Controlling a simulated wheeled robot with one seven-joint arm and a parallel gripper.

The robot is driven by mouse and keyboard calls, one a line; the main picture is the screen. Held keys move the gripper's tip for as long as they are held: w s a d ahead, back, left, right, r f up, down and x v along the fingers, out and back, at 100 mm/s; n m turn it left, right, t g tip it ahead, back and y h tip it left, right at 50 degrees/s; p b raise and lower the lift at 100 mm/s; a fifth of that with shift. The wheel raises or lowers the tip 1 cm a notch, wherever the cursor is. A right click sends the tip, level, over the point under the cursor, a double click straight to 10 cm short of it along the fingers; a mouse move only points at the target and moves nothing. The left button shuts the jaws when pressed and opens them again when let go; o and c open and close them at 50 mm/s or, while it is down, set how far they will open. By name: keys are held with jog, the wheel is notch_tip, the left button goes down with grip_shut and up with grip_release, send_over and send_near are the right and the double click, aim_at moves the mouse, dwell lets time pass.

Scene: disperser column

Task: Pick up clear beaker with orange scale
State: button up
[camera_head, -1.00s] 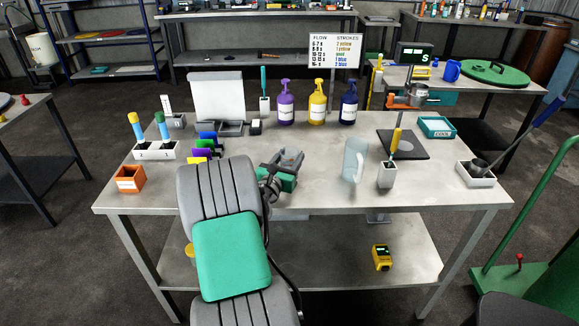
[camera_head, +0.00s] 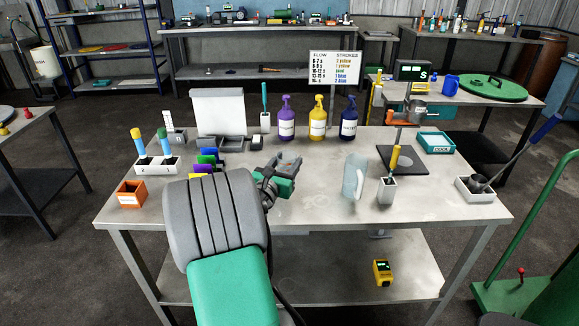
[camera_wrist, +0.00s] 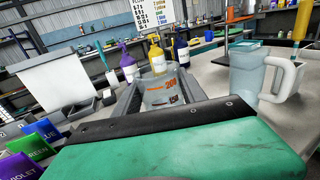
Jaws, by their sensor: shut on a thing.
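The clear beaker with orange scale (camera_wrist: 165,88) sits between the grey fingers of my gripper (camera_wrist: 168,85) in the wrist view, its orange markings facing the camera. My gripper is shut on it. In the head view my gripper (camera_head: 287,163) is over the middle of the table, and the beaker is hard to make out between the fingers. I cannot tell from these views whether its base is clear of the tabletop.
A clear jug with a handle (camera_head: 354,176) stands to the right of my gripper. Purple (camera_head: 286,121), yellow (camera_head: 317,121) and blue (camera_head: 348,121) pump bottles stand behind. Coloured labelled blocks (camera_head: 207,160) are at left. The table's front middle (camera_head: 310,210) is bare.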

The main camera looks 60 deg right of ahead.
jog(key=s+a+r, duration=0.1)
jog(key=a+r, duration=0.6)
jog(key=a, duration=0.4)
jog(key=shift+a+p, duration=0.15)
jog(key=shift+p, duration=0.25)
dwell(0.8)
